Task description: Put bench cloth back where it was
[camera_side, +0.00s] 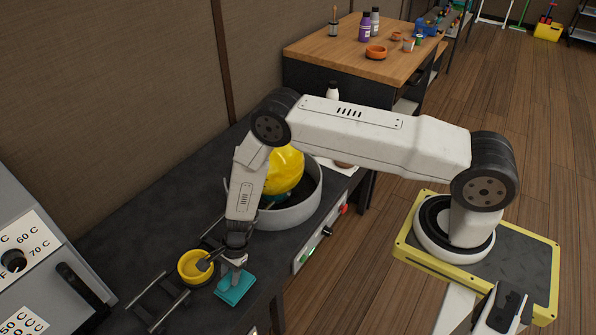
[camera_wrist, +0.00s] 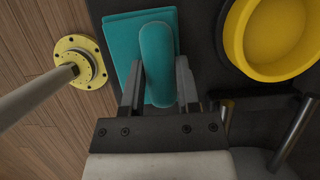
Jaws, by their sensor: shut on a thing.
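The bench cloth (camera_side: 235,287) is teal and lies at the front edge of the dark bench, below my gripper (camera_side: 234,262). In the wrist view the flat, layered teal part of the cloth (camera_wrist: 125,38) shows behind a thick rounded teal part. My gripper (camera_wrist: 158,88) is shut on that rounded part, with one finger on each side of it. I cannot tell whether the flat part rests fully on the bench or is slightly raised.
Behind my arm, a wide grey bowl (camera_side: 299,212) holds a yellow ball (camera_side: 285,172). A grey control box (camera_side: 35,262) stands at the left. The bench's front edge is near.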

